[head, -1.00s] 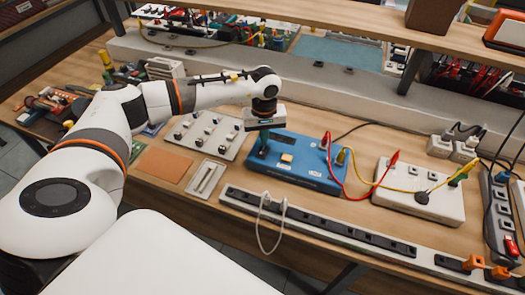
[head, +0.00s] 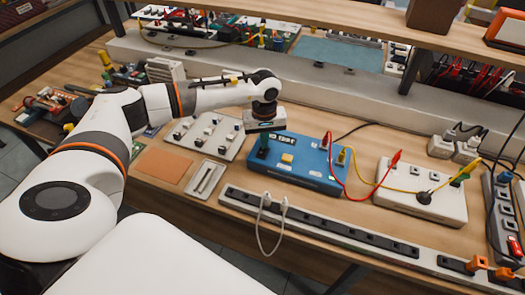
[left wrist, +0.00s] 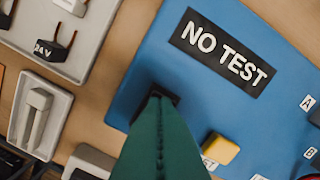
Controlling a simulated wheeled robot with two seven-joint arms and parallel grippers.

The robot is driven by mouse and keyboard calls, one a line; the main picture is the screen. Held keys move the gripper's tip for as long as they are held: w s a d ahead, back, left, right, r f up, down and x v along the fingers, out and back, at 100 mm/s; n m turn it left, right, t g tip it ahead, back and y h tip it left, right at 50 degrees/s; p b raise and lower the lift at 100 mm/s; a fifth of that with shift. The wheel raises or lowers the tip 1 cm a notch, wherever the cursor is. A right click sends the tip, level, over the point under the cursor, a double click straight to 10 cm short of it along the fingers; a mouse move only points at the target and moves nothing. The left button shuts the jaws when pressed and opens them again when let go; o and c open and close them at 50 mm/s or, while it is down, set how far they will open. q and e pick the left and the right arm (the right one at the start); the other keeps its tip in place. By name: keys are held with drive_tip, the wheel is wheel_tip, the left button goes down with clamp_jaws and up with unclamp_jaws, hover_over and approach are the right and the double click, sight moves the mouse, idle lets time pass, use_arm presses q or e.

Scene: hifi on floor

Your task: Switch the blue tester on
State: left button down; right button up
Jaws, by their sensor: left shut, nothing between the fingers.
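The blue tester (head: 318,172) stands on the workbench in the middle of the head view. Its top carries a black "NO TEST" label and a yellow button (head: 287,158). In the left wrist view, the blue top (left wrist: 190,85) fills the right side, with the label (left wrist: 222,52) and the yellow button (left wrist: 220,148). My left gripper (head: 261,154) is shut and empty, its green fingers pointing down at the tester's left end. In the wrist view, its fingers (left wrist: 158,105) cover most of a small black part on the top; whether they touch it is unclear. My right gripper is out of view.
A grey panel with several switches (head: 225,132) stands left of the tester. A white box (head: 440,205) with plugged cables stands to the right, joined by red and yellow leads. A power strip (head: 330,232) runs along the front. A shelf (head: 330,30) spans the back.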

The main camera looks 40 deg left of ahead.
use_arm(q)
drive_tip(key=shift+s, duration=0.1)
drive_tip(key=shift+r+p, duration=0.45)
drive_tip(key=shift+r, duration=0.1)
drive_tip(key=shift+r+p, duration=1.45)
drive_tip(key=shift+r, duration=1.4)
